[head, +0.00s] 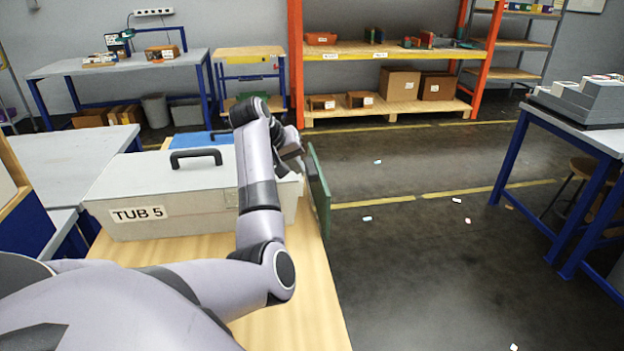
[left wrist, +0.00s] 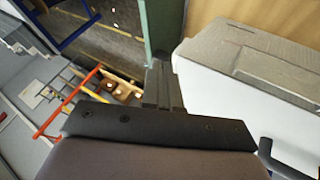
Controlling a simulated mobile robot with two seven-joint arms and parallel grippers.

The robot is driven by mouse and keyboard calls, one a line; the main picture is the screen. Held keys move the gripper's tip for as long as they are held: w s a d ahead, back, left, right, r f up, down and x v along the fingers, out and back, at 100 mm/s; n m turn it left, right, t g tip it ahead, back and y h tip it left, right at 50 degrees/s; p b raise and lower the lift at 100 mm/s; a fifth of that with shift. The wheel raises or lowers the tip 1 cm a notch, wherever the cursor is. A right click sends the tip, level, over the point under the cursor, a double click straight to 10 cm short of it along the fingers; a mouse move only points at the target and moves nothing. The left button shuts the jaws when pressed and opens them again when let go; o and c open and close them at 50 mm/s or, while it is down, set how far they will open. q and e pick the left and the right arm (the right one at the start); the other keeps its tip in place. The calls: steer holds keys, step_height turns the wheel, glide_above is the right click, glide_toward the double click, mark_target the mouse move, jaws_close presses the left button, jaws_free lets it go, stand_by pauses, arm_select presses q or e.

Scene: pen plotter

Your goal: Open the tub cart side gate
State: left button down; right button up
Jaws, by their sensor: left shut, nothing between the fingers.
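The side gate (head: 320,190) is a green panel at the right edge of the wooden cart deck (head: 305,285). It stands upright or nearly so, seen almost edge-on; its hinge and any latch cannot be made out. My left gripper (head: 307,178) is between the tub and the gate, close to the gate's inner face. Contact cannot be told. In the left wrist view my left gripper's fingers (left wrist: 163,88) are together and empty, with the green gate (left wrist: 164,25) just beyond them and the tub (left wrist: 255,70) to the right. My right gripper is not in view.
A grey tub marked TUB 5 (head: 170,195) with a black handle (head: 196,158) sits on the deck under my left arm. A blue-lidded tub (head: 200,139) is behind it. Open floor (head: 420,260) lies right of the gate; a blue-legged table (head: 590,135) stands far right.

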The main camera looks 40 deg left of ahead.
arm_select(q)
glide_toward(320, 189)
steer(key=shift+x, duration=2.25)
steer(key=shift+s, duration=0.1)
steer(key=shift+d, duration=0.1)
